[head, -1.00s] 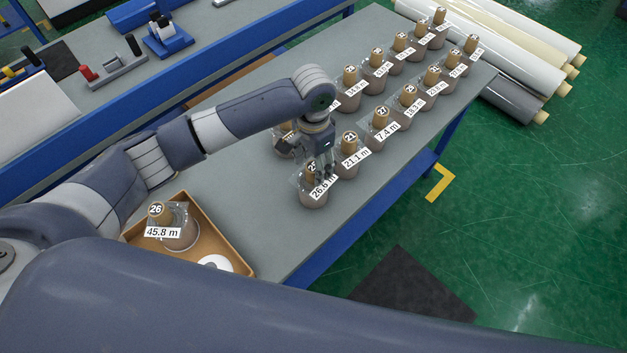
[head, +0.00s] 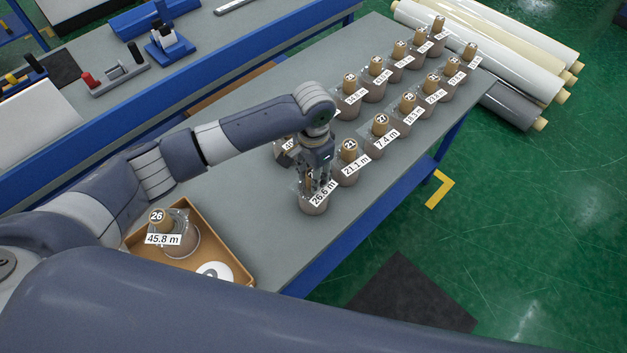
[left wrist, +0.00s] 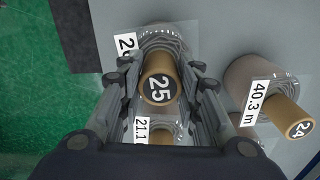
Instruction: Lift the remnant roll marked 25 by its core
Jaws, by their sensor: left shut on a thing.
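The remnant roll marked 25 (head: 314,208) stands upright near the front edge of the grey table, with a 26.6 m label on its wrapped body. My left gripper (head: 318,184) is over it from above and hides its core in the head view. In the left wrist view the brown core marked 25 (left wrist: 158,86) sits between the fingers of my left gripper, which is shut on it. The roll appears to rest on the table. My right gripper is not in view.
Roll 21 (head: 348,168) stands close behind, leading two rows of rolls. Roll 24 (left wrist: 298,129) stands beside in the wrist view. A brown tray (head: 186,270) holds roll 26 (head: 176,236) and a white disc (head: 216,272). The table between tray and roll 25 is clear.

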